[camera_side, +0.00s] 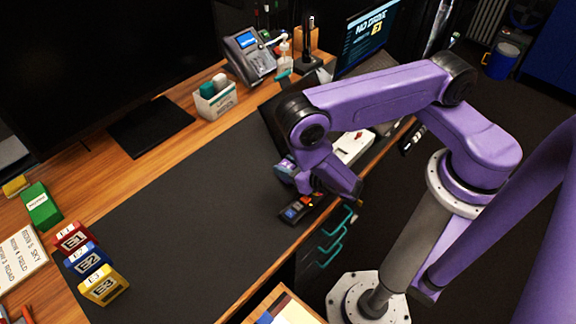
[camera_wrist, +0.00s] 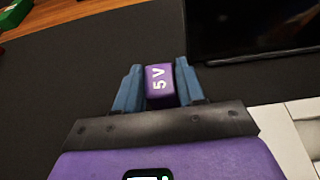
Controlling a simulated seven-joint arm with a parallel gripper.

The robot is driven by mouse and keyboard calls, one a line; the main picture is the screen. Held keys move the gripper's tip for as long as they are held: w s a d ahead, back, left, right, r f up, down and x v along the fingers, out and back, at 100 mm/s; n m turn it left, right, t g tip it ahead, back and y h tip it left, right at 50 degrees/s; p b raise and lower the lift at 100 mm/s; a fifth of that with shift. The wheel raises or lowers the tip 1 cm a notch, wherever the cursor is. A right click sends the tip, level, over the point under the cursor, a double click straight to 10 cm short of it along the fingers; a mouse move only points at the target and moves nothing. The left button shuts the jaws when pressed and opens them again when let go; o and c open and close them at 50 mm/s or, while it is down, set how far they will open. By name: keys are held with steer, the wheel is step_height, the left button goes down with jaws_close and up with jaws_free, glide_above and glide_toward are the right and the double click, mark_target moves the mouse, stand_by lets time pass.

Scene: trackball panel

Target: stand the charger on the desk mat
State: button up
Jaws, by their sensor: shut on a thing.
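The charger is a small purple block marked "5 V", seen end-on in the wrist view (camera_wrist: 158,84) between two blue fingers. My gripper (camera_wrist: 157,92) is shut on it, one finger against each side. In the side view my gripper (camera_side: 284,171) points left, with the charger (camera_side: 287,166) small and partly hidden between the fingers. The dark desk mat (camera_side: 180,200) spreads to the left and beneath it; it fills the middle of the wrist view too. The charger is over the mat's right part; I cannot tell its height above it.
Red, blue and yellow blocks (camera_side: 103,285) stand at the mat's near left end. A dark device with orange and blue parts (camera_side: 300,208) lies at the front edge, below my gripper. A black screen (camera_wrist: 250,28) is close on the right in the wrist view. The mat's middle is clear.

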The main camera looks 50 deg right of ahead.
mark_target(290, 168)
steer(key=shift+f, duration=0.1)
steer(key=o, duration=1.1)
steer(key=shift+f, duration=0.1)
steer(key=shift+c, duration=0.2)
steer(key=shift+s+r, duration=0.25)
steer(key=shift+r, duration=0.05)
steer(key=v, duration=0.5)
steer(key=shift+s+a+r, duration=0.1)
steer(key=shift+s, duration=0.2)
steer(key=shift+s+r, duration=0.3)
steer(key=shift+s, duration=0.3)
